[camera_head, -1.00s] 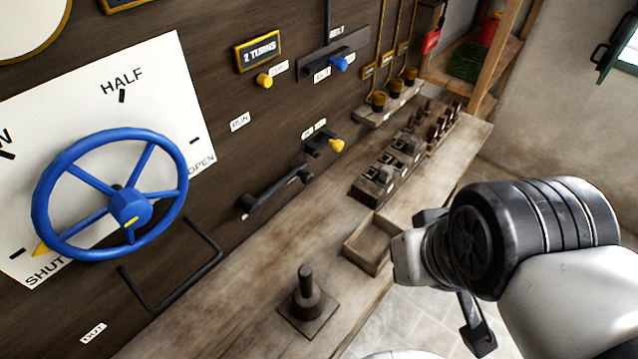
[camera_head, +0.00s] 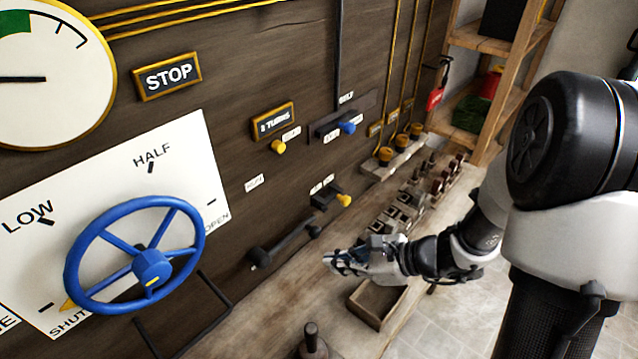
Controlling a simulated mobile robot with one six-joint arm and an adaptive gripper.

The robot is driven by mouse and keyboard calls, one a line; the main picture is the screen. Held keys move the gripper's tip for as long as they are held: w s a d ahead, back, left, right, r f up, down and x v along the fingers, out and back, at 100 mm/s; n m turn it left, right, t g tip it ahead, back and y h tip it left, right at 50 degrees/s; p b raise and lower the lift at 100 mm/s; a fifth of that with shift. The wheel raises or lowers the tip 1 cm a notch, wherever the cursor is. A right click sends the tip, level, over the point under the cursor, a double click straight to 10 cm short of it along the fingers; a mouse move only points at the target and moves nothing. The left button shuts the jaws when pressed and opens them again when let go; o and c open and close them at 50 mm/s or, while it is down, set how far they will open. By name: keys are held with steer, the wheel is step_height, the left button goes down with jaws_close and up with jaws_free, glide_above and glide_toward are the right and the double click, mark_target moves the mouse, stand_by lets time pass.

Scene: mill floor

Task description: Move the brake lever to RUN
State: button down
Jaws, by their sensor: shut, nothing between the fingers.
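The black lever (camera_head: 284,240) that I take for the brake lever is on the dark wooden panel. It slants up to the right from its pivot at the lower left to a dark knob at its right end. A small white label (camera_head: 254,183), blurred but seemingly RUN, sits above the lever. My gripper (camera_head: 332,263) is shut and empty, pointing left, just below and right of the knob. It looks apart from the lever, though the depth gap is hard to judge.
A blue handwheel (camera_head: 152,267) and a black rail (camera_head: 215,300) are left of the lever. A yellow-tipped switch (camera_head: 343,200) is above my gripper. An open wooden box (camera_head: 362,308) and a dark upright handle (camera_head: 311,338) are on the bench below.

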steer(key=w+d+f+m+t+h, duration=0.1)
steer(key=w+d+f+m+t, duration=0.1)
steer(key=f+m, duration=0.4)
steer(key=shift+w+d+f+p, duration=0.15)
steer(key=shift+w+d+p, duration=0.2)
steer(key=shift+w+d, duration=0.6)
steer(key=shift+s+d, duration=0.2)
steer(key=shift+s, duration=0.1)
steer(key=b+x, duration=0.2)
steer(key=x, duration=0.7)
steer(key=shift+w+a+f+b, duration=0.15)
steer(key=shift+w+f+b, duration=0.1)
steer(key=shift+b, duration=0.15)
steer(key=r, duration=0.1)
steer(key=w+r, duration=0.1)
steer(key=r, duration=0.1)
steer(key=shift+a, duration=0.2)
steer(key=shift+w+r, duration=0.2)
steer(key=shift+r, duration=0.25)
steer(key=shift+r, duration=0.1)
